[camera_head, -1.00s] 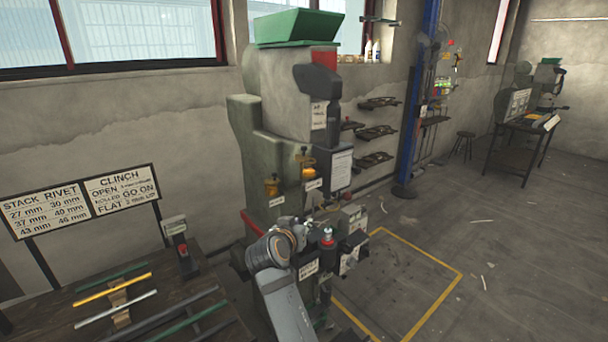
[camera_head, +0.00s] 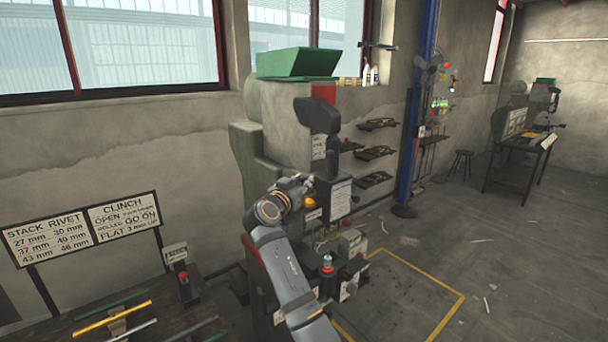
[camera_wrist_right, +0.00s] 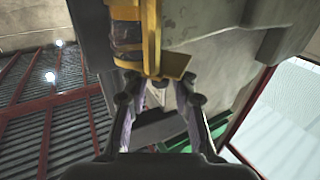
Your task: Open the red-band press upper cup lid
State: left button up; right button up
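The press with the red band (camera_head: 323,92) stands in the middle of the head view. My right gripper (camera_head: 309,181) is raised at the front of the press, and my arm hides part of it. A small yellow cup part (camera_head: 309,202) shows just below the gripper. In the right wrist view, a yellow part with a dark amber body (camera_wrist_right: 150,35) and a projecting flat tab is right ahead of the fingertips. The right gripper's fingers (camera_wrist_right: 158,82) are apart, with the tab near their tips. I cannot tell whether they touch it. My left gripper is not in view.
A green hopper (camera_head: 297,64) tops the press. A dark head with a white label plate (camera_head: 340,198) stands just right of the gripper. A bench with rods (camera_head: 110,318) is at the lower left. The floor at right (camera_head: 440,245) is mostly clear.

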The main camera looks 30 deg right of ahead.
jog(key=shift+w+d, duration=0.35)
jog(key=shift+d, duration=0.05)
jog(key=shift+c, duration=0.4)
grip_shut()
